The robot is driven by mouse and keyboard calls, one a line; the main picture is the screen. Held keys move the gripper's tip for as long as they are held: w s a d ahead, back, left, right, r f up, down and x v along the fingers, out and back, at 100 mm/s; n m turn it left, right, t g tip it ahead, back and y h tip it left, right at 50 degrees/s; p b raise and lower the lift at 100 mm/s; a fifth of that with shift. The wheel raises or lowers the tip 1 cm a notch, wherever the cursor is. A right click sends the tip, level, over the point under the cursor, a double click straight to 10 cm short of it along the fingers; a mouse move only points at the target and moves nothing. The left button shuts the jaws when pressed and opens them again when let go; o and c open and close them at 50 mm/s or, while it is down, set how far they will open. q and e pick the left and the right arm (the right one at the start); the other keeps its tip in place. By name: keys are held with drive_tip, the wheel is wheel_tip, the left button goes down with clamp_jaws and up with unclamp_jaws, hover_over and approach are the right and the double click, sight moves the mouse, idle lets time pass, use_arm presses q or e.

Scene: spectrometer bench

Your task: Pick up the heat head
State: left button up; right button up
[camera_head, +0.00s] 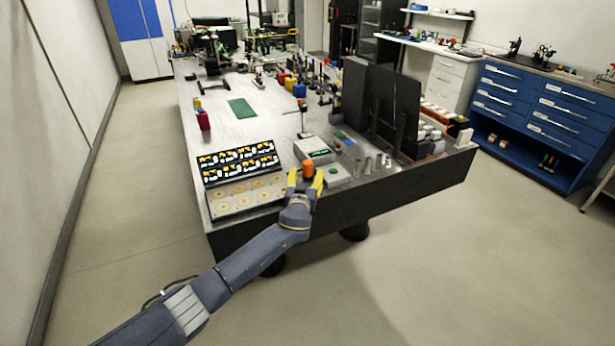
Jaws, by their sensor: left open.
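A small orange cylindrical piece (308,167), which looks like the heat head, stands near the front edge of the bench. My left gripper (305,176), with yellow fingers, reaches in from the front left. Its fingers are apart, one on each side of the orange piece in this view. I cannot tell whether they touch it. The gripper hides the lower part of the piece and what it stands on. My right gripper is not in view.
Left of my gripper is a tray (219,211) with round gold-coloured discs and a dark patterned panel. White instrument boxes (312,149) stand behind and right of the orange piece. Small metal cylinders (368,166) and tall dark panels (392,108) are further right. A green mat (242,108) lies further back.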

use_arm(q)
drive_tip(key=shift+w, duration=0.65)
drive_tip(key=shift+d, duration=0.1)
clamp_jaws()
